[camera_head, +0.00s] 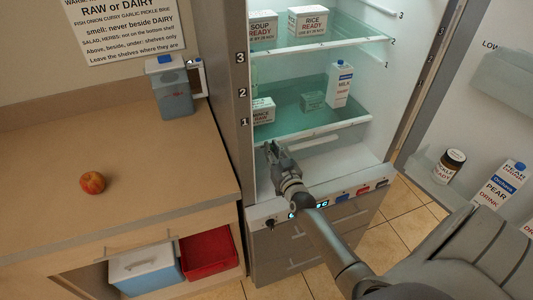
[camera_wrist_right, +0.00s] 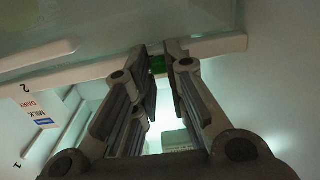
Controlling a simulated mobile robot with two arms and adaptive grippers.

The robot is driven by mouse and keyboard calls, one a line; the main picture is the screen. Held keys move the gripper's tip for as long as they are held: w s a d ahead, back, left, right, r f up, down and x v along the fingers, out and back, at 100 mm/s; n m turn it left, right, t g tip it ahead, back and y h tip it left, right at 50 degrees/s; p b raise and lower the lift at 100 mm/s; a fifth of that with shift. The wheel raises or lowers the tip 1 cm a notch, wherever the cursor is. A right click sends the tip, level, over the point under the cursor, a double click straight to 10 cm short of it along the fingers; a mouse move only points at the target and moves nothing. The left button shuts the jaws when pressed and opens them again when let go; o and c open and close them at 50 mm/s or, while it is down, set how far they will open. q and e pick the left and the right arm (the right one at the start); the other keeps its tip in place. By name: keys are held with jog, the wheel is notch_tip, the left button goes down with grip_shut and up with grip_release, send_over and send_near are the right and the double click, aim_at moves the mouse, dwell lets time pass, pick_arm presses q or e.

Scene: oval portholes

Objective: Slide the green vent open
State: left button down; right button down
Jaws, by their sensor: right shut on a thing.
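The green vent (camera_wrist_right: 158,64) shows in the right wrist view as a small green piece between my right fingertips, against a white shelf edge (camera_wrist_right: 218,45). Most of it is hidden by the fingers. My right gripper (camera_wrist_right: 166,58) is shut on it. In the head view, my right gripper (camera_head: 270,148) is inside the open fridge, at the left end of the lower glass shelf's front edge (camera_head: 322,130); I cannot make out the vent there. How far the vent is open cannot be told. My left gripper is not in view.
A milk carton (camera_head: 339,84) and small boxes stand on the fridge shelves. The open fridge door (camera_head: 480,120) at right holds a jar (camera_head: 449,165) and drink cartons.

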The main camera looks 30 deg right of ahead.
jog(key=shift+s+d, duration=0.15)
jog(key=shift+d, duration=0.4)
jog(key=c, duration=1.4)
grip_release()
jog(key=shift+d, duration=0.15)
jog(key=shift+c, duration=0.2)
jog(key=v, duration=1.2)
